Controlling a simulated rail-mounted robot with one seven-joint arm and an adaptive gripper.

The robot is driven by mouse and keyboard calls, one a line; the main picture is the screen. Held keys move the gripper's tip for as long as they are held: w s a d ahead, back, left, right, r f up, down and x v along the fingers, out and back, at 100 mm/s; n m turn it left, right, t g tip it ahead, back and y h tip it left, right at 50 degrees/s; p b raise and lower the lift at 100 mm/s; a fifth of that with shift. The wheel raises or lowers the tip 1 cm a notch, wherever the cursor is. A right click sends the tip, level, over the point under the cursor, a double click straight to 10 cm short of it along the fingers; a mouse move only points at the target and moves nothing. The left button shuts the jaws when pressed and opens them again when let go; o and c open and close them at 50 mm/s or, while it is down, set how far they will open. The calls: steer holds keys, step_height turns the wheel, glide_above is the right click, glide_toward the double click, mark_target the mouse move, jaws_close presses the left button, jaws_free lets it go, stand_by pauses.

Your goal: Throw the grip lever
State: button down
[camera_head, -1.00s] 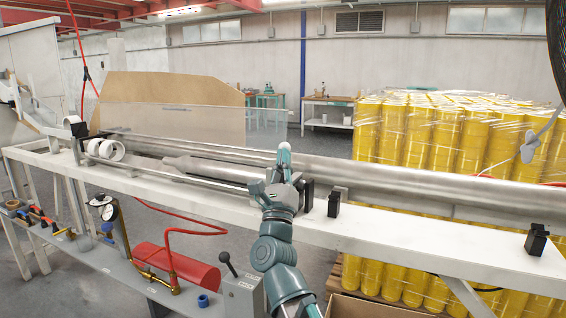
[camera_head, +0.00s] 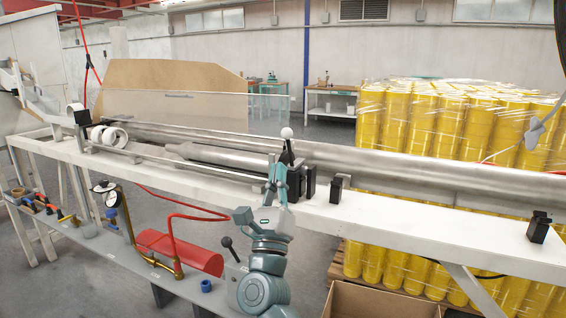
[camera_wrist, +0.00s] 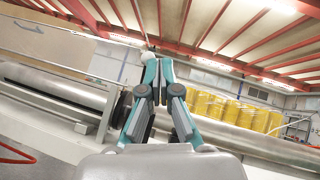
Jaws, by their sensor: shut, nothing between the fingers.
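The grip lever (camera_head: 288,147) is a thin dark stick with a white ball knob (camera_head: 287,132). It stands close to upright by the black block at the near end of the grey shaft. Its knob also shows in the wrist view (camera_wrist: 147,57), just beyond and left of the fingertips. My gripper (camera_head: 279,164) is shut and empty, its teal fingers pointing up in front of the lever, below the knob. In the wrist view my gripper (camera_wrist: 157,65) has its fingertips together. Its fingers hide the lever's lower part, and I cannot tell whether they touch it.
The grey shaft (camera_head: 225,155) lies along the white bench (camera_head: 390,214), with a long metal trough behind it. Black brackets (camera_head: 340,187) stand to the right. A black-knobbed lever (camera_head: 227,243) sits on a lower grey box. Wrapped yellow rolls (camera_head: 430,125) stand behind the bench.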

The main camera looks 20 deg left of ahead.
steer(key=shift+s+f, duration=0.1)
steer(key=shift+s, duration=0.95)
